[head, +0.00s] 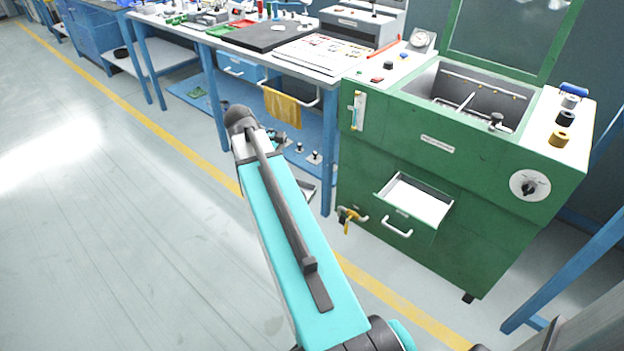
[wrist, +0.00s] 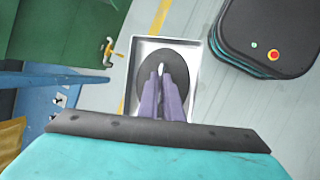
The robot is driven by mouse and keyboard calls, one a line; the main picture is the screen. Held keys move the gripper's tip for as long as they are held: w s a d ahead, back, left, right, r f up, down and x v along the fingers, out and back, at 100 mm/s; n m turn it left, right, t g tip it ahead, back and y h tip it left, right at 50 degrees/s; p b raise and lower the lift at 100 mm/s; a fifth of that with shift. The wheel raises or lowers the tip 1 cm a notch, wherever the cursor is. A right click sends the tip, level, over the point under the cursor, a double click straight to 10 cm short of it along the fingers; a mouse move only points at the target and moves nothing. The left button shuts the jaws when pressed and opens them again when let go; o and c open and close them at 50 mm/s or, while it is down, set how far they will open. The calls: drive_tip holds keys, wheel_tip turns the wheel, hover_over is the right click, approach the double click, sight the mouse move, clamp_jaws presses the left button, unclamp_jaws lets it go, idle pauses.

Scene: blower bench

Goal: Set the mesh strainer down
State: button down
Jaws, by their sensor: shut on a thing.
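In the wrist view my gripper (wrist: 162,80) points down with its two purple fingers close together. It is shut on a small pale upright part at the middle of a dark round disc, which I take to be the mesh strainer (wrist: 178,58). The disc lies within the outline of a pale rectangular tray (wrist: 191,107). I cannot tell whether it touches the tray floor or hangs above it. In the head view my arm hides the gripper and the strainer. Only an edge of the tray (head: 309,188) shows beside the arm.
The green machine (head: 437,197) stands at the right with a drawer (head: 420,203) pulled out and a brass tap (head: 349,217) low on its side. A workbench (head: 300,57) with a yellow cloth (head: 282,107) stands behind my arm. The floor at the left is clear.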

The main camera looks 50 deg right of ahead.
drive_tip(key=w+a+r+n+p, duration=0.1)
drive_tip(key=w+a+p, duration=0.2)
drive_tip(key=a, duration=0.7)
drive_tip(key=w+a+r+n+p, duration=0.1)
drive_tip(key=w+a+p, duration=0.3)
drive_tip(key=a, duration=0.6)
drive_tip(key=w+a+r+p, duration=0.1)
drive_tip(key=w+a+p, duration=0.3)
drive_tip(key=a, duration=0.6)
drive_tip(key=shift+w+r+n+t+h, duration=0.3)
drive_tip(key=shift+w+n+t+h, duration=0.1)
drive_tip(key=shift+w, duration=0.2)
drive_tip(key=shift+w, duration=0.1)
